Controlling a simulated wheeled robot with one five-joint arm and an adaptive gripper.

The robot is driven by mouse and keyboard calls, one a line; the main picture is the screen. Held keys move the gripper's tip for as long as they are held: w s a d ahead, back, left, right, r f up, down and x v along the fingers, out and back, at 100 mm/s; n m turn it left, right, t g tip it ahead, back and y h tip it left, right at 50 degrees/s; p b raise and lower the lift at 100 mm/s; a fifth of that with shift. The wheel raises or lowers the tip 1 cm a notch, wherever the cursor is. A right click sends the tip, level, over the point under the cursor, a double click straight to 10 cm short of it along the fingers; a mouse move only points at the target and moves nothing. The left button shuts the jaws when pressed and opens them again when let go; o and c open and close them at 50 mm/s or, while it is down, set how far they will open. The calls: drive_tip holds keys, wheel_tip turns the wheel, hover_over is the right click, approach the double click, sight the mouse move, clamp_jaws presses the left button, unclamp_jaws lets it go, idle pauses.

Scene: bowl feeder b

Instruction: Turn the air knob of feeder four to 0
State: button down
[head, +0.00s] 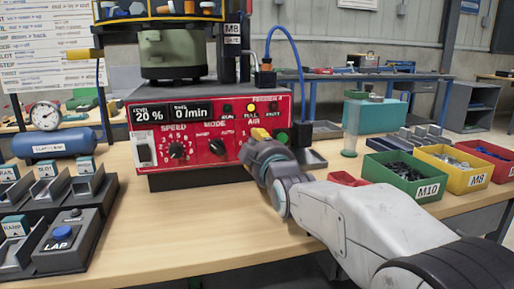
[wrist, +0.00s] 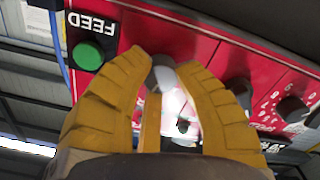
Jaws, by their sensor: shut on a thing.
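The red control panel (head: 200,165) is marked Feeder 4 in the head view. It carries the Speed knob (head: 177,150), the Mode knob (head: 217,147) and the Air label; the Air knob there is hidden behind my gripper (head: 258,138). In the wrist view, the yellow fingers of my gripper (wrist: 168,72) are closed around a grey knob (wrist: 163,74), the Air knob by its place beside the green feed button (wrist: 88,55). The knob's pointer and the scale around it are too covered and glared to read.
The panel display (head: 165,112) reads level 20 % and rate 0/min. The yellow Rail lamp (head: 251,108) is lit. Bins M10 (head: 428,189), M8 (head: 477,181) and a red one stand right. A blue air tank (head: 52,145) and black trays lie left.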

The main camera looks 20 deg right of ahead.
drive_tip(key=shift+r+n, duration=0.4)
drive_tip(key=shift+n, duration=0.2)
drive_tip(key=shift+a, duration=0.1)
drive_tip(key=c, duration=1.3)
unclamp_jaws()
drive_tip(key=o, duration=0.4)
drive_tip(key=shift+f, duration=0.25)
drive_tip(key=s, duration=1.2)
drive_tip(key=shift+o, duration=0.3)
